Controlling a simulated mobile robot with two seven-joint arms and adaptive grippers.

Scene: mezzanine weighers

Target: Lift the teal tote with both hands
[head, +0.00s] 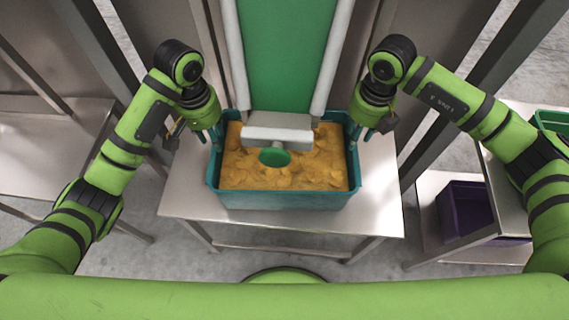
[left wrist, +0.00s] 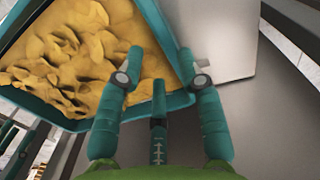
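The teal tote (head: 285,200) stands upright on a steel table, filled with orange-yellow lumpy pieces (head: 325,165). It also shows at upper left in the left wrist view (left wrist: 172,38). My left gripper (head: 209,141) is at the tote's left wall. In the left wrist view its fingers (left wrist: 161,55) are spread, one over the contents and one outside, with the wall between them; I cannot tell whether they touch it. My right gripper (head: 362,133) is at the right wall, its fingertips apart, one on the inner side and one outside. Exact contact there is too small to tell.
A green chute (head: 285,50) with white side rails ends in a grey lip (head: 275,135) over the tote's rear. The steel table (head: 378,200) has bare room around the tote. A purple crate (head: 465,210) and a green crate (head: 553,122) are at right. Posts flank the chute.

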